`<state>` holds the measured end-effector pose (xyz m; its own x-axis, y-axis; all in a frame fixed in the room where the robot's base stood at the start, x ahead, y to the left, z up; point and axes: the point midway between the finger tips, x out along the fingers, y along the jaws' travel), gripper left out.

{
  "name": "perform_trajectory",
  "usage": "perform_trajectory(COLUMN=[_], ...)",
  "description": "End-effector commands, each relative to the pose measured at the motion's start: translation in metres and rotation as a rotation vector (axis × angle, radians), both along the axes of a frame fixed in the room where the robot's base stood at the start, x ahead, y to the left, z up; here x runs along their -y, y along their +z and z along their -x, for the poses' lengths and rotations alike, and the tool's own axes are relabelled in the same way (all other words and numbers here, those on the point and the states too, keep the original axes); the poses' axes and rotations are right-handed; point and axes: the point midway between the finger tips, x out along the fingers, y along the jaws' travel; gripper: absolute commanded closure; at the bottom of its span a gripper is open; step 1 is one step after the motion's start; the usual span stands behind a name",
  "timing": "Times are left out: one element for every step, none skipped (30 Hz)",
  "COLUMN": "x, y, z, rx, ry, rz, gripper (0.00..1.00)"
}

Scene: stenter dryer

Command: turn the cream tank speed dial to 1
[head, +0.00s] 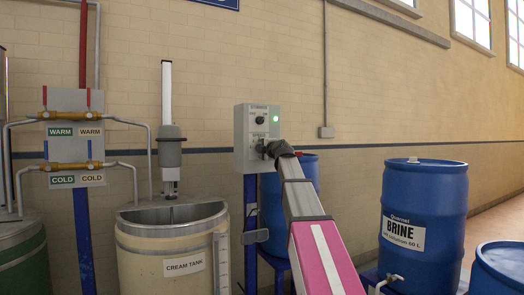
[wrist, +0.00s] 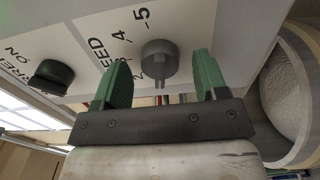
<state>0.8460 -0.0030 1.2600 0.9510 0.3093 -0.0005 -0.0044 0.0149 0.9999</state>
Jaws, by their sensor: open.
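The speed dial (wrist: 160,56) is a round grey knob on a white panel, with the numbers 2 to 5 partly readable around it. My gripper (wrist: 163,72) is open, with one green finger on each side of the dial. Gaps show between the fingers and the knob, so neither seems to touch it. The dial's setting cannot be read clearly. In the head view, my gripper (head: 270,149) is at the lower front of the grey control box (head: 243,140) and hides most of the dial area. The cream tank (head: 165,265) stands left of the box.
A black switch (wrist: 50,77) marked ON sits beside the dial on the same panel. A green lamp (head: 275,119) is lit on the box. A brine barrel (head: 425,210) and another blue barrel (head: 305,172) stand to the right. Pipes and a mixer (head: 169,148) are at left.

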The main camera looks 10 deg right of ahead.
Motion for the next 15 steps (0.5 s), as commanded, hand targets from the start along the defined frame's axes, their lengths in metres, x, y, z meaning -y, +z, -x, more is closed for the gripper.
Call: perform_trajectory(x=[0.002, 0.003, 0.004, 0.005, 0.007, 0.009, 0.011, 0.013, 0.015, 0.017, 0.019, 0.021, 0.022, 0.024, 0.026], y=[-0.001, -0.001, -0.001, -0.001, -0.001, -0.001, -0.001, -0.002, -0.002, -0.002, -0.002, -0.002, -0.002, -0.002, -0.001], z=[0.007, 0.010, 0.016, 0.020, 0.025, 0.032, 0.037, 0.043, 0.050, 0.056, 0.061, 0.069, 0.074, 0.079, 0.084], rx=[0.001, 0.001, 0.001, 0.001, 0.001, 0.001, 0.001, 0.001, 0.000, 0.000, 0.001, 0.001, 0.001, 0.001, 0.000], ry=[0.000, -0.001, -0.001, -0.001, -0.001, -0.001, -0.002, -0.001, -0.001, -0.001, -0.001, -0.001, -0.001, 0.000, 0.000], rz=[0.000, 0.000, 0.000, 0.000, 0.000, 0.000, 0.000, 0.000, 0.000, 0.000, 0.000, 0.000, 0.000, 0.000, 0.000], gripper=[0.34, 0.34, 0.34, 0.34, 0.34, 0.34, 0.34, 0.34, 0.34, 0.34, 0.34, 0.34, 0.34, 0.34, 0.34])
